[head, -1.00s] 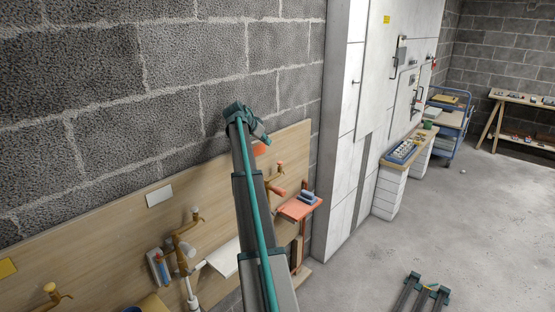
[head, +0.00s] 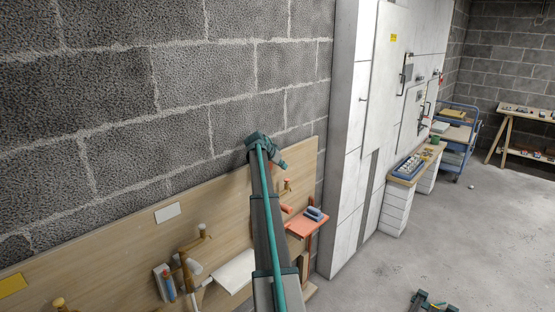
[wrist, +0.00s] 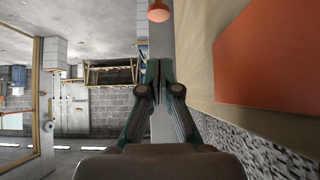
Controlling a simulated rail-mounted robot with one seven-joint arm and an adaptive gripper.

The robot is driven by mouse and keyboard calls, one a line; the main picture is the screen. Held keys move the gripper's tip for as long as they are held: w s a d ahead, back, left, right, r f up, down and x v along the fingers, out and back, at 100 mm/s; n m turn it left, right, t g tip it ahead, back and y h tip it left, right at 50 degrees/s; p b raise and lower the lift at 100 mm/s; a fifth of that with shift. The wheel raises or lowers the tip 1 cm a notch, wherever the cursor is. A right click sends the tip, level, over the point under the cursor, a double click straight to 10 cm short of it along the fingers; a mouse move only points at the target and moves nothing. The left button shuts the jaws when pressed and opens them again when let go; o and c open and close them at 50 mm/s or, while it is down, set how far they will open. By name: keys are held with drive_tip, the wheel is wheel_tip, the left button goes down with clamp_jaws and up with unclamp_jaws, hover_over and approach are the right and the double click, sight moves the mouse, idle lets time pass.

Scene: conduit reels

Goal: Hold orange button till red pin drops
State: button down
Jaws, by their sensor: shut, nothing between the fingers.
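My gripper (wrist: 158,72) is shut and empty in the wrist view, its dark fingertips together. It runs alongside the wooden board (wrist: 205,75) on the right, apart from it as far as I can tell. A flat orange panel (wrist: 270,60) is on that board. A round orange, pale-faced knob (wrist: 158,13) shows at the top edge, beyond the fingertips; I cannot tell if it is the orange button. In the head view my wrist is at the board's upper right, hiding the spot behind it. I cannot make out a red pin.
The board (head: 130,235) carries brass-coloured taps, a white card (head: 168,212) and a yellow card (head: 12,285). An orange shelf (head: 305,228) holds blue-grey items. White cabinets (head: 350,180) stand to the right, with a low counter (head: 405,175) and a blue cart (head: 458,140).

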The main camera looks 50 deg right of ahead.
sight(285, 181)
drive_tip(key=f, duration=0.1)
drive_tip(key=d+f+p, duration=0.1)
drive_tip(key=f, duration=0.1)
drive_tip(key=shift+s+d+f, duration=0.1)
drive_tip(key=shift+d+f, duration=0.1)
drive_tip(key=shift+f, duration=0.1)
drive_tip(key=shift+f+p, duration=0.45)
drive_tip(key=shift+f, duration=0.45)
drive_tip(key=shift+f, duration=0.1)
drive_tip(key=shift+f+b, duration=0.85)
drive_tip(key=shift+b, duration=0.4)
drive_tip(key=shift+a, duration=0.1)
drive_tip(key=shift+a+f, duration=0.1)
drive_tip(key=shift+f, duration=0.1)
